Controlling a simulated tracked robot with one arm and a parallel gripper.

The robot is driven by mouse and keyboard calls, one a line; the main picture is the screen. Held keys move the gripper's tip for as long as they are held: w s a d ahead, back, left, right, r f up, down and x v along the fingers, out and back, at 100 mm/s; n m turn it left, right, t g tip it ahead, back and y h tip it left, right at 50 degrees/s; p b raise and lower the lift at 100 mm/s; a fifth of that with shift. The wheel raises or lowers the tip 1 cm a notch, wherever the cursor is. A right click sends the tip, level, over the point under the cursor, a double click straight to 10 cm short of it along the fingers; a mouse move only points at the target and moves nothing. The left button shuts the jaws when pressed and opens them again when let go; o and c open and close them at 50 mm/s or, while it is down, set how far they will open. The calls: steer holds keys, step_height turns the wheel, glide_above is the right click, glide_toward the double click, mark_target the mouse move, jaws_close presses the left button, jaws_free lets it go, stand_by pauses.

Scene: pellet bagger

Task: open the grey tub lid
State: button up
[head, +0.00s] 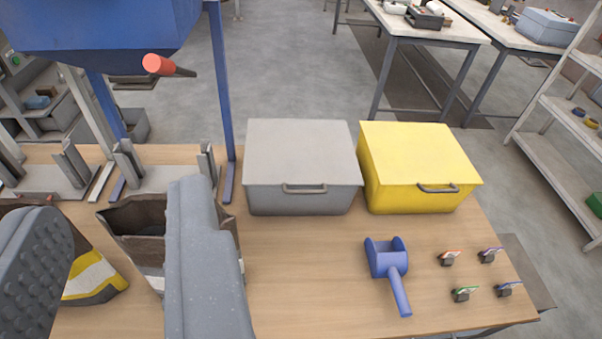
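The grey tub (300,203) stands on the wooden table, right of the blue post. Its flat grey lid (302,150) lies shut on top. A bar handle (304,188) sits at the lid's front edge. My gripper (125,255) is large in the lower left. Its two grey fingers are wide apart, one with a studded pad. I see nothing held between them. It is left of and nearer than the tub, not touching the lid or handle. The right finger hides part of the table and a brown bag.
A yellow tub (412,205) stands close at the grey tub's right. A blue scoop (388,262) and several small coloured clips lie front right. Open bags (128,222) stand at left, under a blue hopper (100,30) with a red-tipped lever (158,65). The table before the grey tub is clear.

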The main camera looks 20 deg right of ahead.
mark_target(305, 192)
steer(key=shift+w+a+r, duration=0.1)
steer(key=shift+w+a, duration=0.15)
steer(key=shift+w, duration=0.05)
steer(key=w+d+f+m+h, duration=0.1)
steer(key=w+d+f+m, duration=0.25)
steer(key=w+f, duration=0.45)
steer(key=w+d+f+m+h, duration=0.1)
steer(key=w+d+f+m, duration=0.3)
steer(key=w+f, duration=0.45)
steer(key=w+d+f+m+h+b, duration=0.15)
steer(key=d+f+m, duration=0.3)
steer(key=f, duration=0.55)
steer(key=w+d+f+m, duration=0.3)
steer(key=d+f+m, duration=0.15)
steer(key=f, duration=0.45)
steer(key=w+d+f+m+h+b, duration=0.1)
steer(key=w+d+f+m, duration=0.3)
steer(key=f, duration=0.6)
steer(key=shift+m+y, duration=0.25)
steer(key=shift+m, duration=0.1)
steer(key=b+x, duration=0.1)
steer(key=x, duration=1)
steer(key=shift+w+a, duration=0.1)
steer(key=shift+a, duration=0.05)
